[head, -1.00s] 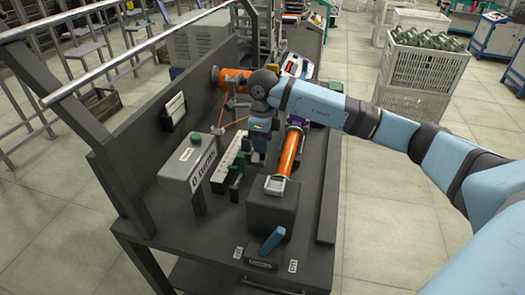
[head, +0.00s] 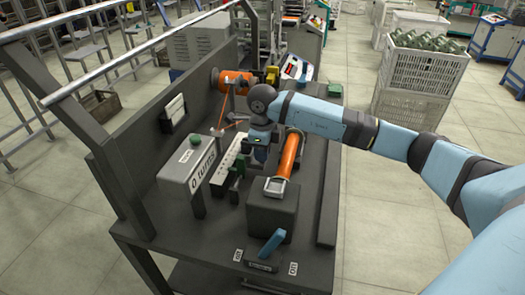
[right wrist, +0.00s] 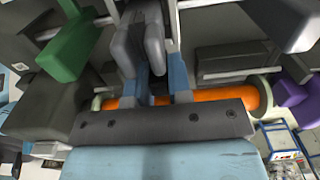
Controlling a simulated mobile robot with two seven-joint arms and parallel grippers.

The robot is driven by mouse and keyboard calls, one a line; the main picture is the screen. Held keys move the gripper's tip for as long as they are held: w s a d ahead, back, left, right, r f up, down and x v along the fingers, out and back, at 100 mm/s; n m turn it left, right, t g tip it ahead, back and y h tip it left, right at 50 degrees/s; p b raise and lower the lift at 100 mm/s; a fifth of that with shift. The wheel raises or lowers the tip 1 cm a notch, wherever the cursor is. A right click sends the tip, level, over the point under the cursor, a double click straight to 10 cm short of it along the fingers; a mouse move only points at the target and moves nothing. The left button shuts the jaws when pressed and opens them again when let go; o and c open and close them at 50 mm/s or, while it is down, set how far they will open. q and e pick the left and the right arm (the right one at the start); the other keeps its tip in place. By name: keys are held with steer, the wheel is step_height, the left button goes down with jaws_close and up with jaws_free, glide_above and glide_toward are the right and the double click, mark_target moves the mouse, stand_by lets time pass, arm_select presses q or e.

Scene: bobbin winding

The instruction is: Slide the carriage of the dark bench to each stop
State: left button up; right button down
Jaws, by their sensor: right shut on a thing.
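The dark bench (head: 318,205) fills the middle of the head view. My right gripper (head: 260,158) reaches down between the white slotted strip and the orange cylinder (head: 290,155). In the right wrist view its fingers (right wrist: 150,65) are shut on a grey part that appears to be the carriage (right wrist: 128,48), on thin rails; the grip is partly hidden. A green block (head: 238,164) stands close by on its near side; it also shows in the wrist view (right wrist: 68,46). A purple block (right wrist: 297,97) is at the right there. My left gripper is out of view.
A grey counter box (head: 190,176) reads "0 turns". A dark block (head: 272,208) and a blue lever (head: 271,242) are at the near end. An orange spool (head: 236,80) and a yellow part (head: 272,75) are at the far end. A back panel (head: 130,125) bounds the left side.

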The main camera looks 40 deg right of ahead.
steer(key=shift+s+a+r+p, duration=0.1)
steer(key=shift+s+a+p, duration=0.25)
steer(key=shift+s+a, duration=0.75)
steer(key=c, duration=1)
jaws_free()
steer(key=shift+w+a, duration=0.1)
steer(key=shift+w, duration=0.05)
steer(key=shift+c, duration=0.2)
step_height(320, 180, up, 14)
steer(key=p, duration=0.1)
